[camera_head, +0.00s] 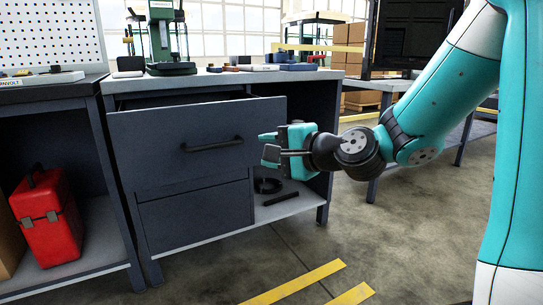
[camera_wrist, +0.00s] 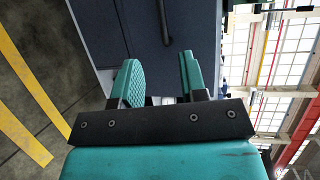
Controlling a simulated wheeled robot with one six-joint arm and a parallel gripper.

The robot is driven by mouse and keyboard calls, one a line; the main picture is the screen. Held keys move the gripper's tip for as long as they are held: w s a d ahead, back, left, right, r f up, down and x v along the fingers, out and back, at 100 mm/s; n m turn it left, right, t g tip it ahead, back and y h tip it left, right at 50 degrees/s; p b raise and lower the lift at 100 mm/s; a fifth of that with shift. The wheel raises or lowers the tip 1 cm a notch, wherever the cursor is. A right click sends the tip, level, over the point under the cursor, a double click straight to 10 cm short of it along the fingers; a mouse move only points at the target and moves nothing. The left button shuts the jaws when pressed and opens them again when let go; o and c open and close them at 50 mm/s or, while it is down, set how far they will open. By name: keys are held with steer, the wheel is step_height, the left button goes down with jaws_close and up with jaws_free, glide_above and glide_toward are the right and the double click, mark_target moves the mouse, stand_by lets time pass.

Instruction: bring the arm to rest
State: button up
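My gripper (camera_head: 268,146) is at the end of my teal arm, in front of the workbench. In the wrist view its two teal fingers (camera_wrist: 159,72) stand apart with nothing between them. The dark upper drawer (camera_head: 150,150) of the bench is pulled out part way, with a dark gap behind its front's top edge. Its black bar handle (camera_head: 213,144) is left of my fingertips in the head view. The handle (camera_wrist: 163,22) also shows in the wrist view, beyond the fingers and apart from them.
The lower drawer (camera_head: 195,212) looks shut. A red toolbox (camera_head: 48,222) stands on the left shelf. A green machine (camera_head: 165,35) and small items are on the bench top. A table with a monitor (camera_head: 410,35) is behind my arm. Open floor with yellow lines (camera_head: 295,283) lies in front.

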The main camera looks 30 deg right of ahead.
stand_by(0.4)
steer(key=s+a+f+n+g+y, duration=0.1)
steer(key=s+a+n+g+y, duration=0.1)
steer(key=s+a+n+g, duration=0.35)
steer(key=s+a+f+n+g+h+p, duration=0.1)
steer(key=s+a+f+n+g+h, duration=0.2)
steer(key=s+n, duration=0.45)
steer(key=s+a+f+n+g+p, duration=0.1)
steer(key=s+a+n+g, duration=0.3)
steer(key=s+n+g, duration=0.4)
step_height(320, 180, up, 38)
steer(key=s+d+t+h+p, duration=0.1)
steer(key=s+t+p, duration=0.1)
steer(key=p, duration=3.6)
steer(key=shift+s+r, duration=0.15)
steer(key=shift+s, duration=0.15)
